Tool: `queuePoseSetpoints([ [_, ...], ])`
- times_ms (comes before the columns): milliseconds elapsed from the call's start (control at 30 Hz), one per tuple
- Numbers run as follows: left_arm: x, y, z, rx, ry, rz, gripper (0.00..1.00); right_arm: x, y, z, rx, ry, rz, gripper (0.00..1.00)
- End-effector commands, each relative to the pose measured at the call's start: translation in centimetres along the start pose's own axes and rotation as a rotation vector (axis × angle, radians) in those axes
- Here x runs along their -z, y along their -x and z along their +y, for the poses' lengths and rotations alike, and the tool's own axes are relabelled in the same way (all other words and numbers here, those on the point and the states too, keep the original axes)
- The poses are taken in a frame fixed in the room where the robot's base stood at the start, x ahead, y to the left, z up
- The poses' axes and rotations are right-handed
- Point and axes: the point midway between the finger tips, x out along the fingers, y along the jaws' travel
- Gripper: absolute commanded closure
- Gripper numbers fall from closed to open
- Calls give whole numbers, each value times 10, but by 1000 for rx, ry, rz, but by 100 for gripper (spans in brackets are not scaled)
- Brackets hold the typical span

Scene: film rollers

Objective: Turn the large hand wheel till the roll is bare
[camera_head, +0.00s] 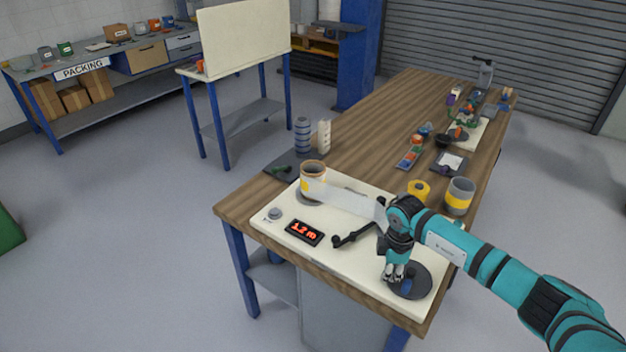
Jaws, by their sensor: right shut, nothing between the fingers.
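A cream board (270,235) lies on the near end of the wooden bench. A roll (313,172) with a tan top and yellow band stands at its left. A pale translucent film strip (350,200) runs from it rightward behind my right gripper. The large hand wheel (424,283), a dark grey disc, lies at the board's front right, with a blue knob (407,286). My right gripper (394,277) points down over the wheel's left part, shut and empty, close beside the knob; I cannot tell if they touch. My left gripper is out of view.
A red-lit display (304,232) reads about 1.2 m. A black crank (357,235) stands beside it. A grey button (274,213) is at the left. A yellow roll (419,190) and a grey-yellow cup (459,196) stand behind my arm. The bench's middle is fairly clear.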

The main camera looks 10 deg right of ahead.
Motion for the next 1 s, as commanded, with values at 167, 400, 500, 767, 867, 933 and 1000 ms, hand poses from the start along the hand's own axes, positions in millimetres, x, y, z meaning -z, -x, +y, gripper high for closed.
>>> queuePoseSetpoints([
  [167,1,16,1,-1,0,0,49,0,18,0,-1,0,0,100],
  [400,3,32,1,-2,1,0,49,0,37,0,-1,-1,0,100],
  [500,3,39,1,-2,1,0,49,-1,45,0,-1,-1,0,100],
  [767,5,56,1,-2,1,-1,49,0,65,0,-1,-1,0,100],
  [867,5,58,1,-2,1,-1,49,0,68,0,0,-1,0,100],
  [933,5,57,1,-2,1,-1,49,0,68,0,0,-1,0,100],
  [1000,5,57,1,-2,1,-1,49,0,67,0,0,-1,0,100],
])
